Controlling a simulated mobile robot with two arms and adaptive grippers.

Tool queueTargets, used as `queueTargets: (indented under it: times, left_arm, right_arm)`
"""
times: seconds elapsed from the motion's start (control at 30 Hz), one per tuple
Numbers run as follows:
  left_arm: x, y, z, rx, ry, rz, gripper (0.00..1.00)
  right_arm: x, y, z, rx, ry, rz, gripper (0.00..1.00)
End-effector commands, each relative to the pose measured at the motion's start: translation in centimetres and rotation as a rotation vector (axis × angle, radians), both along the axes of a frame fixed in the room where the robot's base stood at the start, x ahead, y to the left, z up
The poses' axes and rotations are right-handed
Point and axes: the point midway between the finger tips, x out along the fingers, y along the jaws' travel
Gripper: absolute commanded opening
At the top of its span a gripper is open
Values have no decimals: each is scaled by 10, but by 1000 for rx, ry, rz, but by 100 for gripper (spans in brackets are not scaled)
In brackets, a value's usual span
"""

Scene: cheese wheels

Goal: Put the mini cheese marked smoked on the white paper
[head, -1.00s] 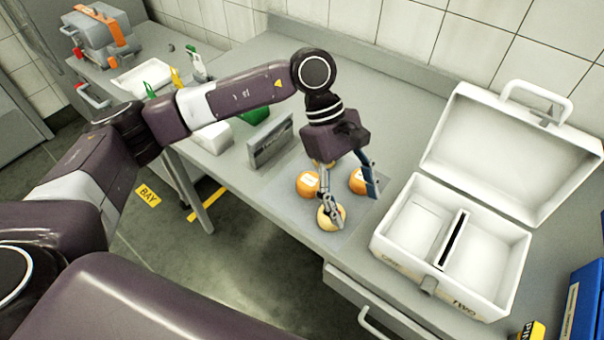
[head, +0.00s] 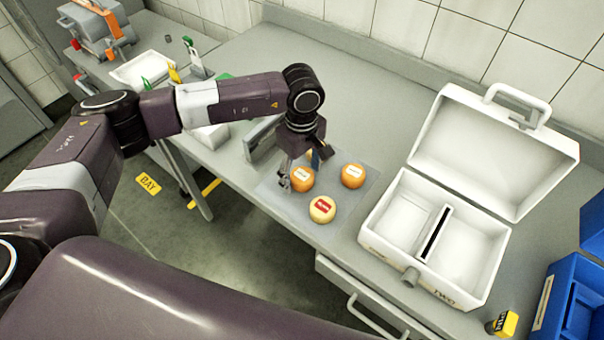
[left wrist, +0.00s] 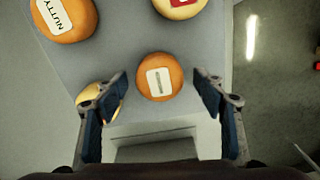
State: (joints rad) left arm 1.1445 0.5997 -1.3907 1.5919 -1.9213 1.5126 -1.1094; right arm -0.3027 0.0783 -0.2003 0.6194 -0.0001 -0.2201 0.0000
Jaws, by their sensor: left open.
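My left gripper (head: 300,170) is open, its fingers on either side of an orange mini cheese (head: 303,182). In the left wrist view this cheese (left wrist: 160,77) lies between the fingertips (left wrist: 162,88); its white label is not readable. A second orange cheese (head: 352,175) reads NUTTY in the left wrist view (left wrist: 65,15). A pale yellow cheese (head: 322,210) bears a red label. Another yellowish cheese (left wrist: 90,96) is partly hidden by a finger. I cannot read "smoked" on any label or clearly identify the white paper. My right gripper is out of view.
The cheeses sit on a grey mat (head: 345,208). A grey metal holder (head: 263,138) stands left of them. An open white box (head: 385,245) with two compartments is at right, and blue bins (head: 570,295) are beyond it.

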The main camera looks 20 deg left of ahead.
Motion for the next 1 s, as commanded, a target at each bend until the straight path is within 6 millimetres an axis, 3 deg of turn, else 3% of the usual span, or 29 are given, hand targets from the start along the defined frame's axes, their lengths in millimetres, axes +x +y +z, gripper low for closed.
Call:
queueTargets:
  times: [0.23, 0.7, 1.0]
  left_arm:
    - [0, 0, -2, 0, -1, 0, 62]
    - [1, -1, -1, -2, -1, 0, 12]
    - [1, 0, 3, -1, -3, 0, 12]
  right_arm:
    - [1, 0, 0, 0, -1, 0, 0]
    - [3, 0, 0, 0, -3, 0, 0]
    - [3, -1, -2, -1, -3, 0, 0]
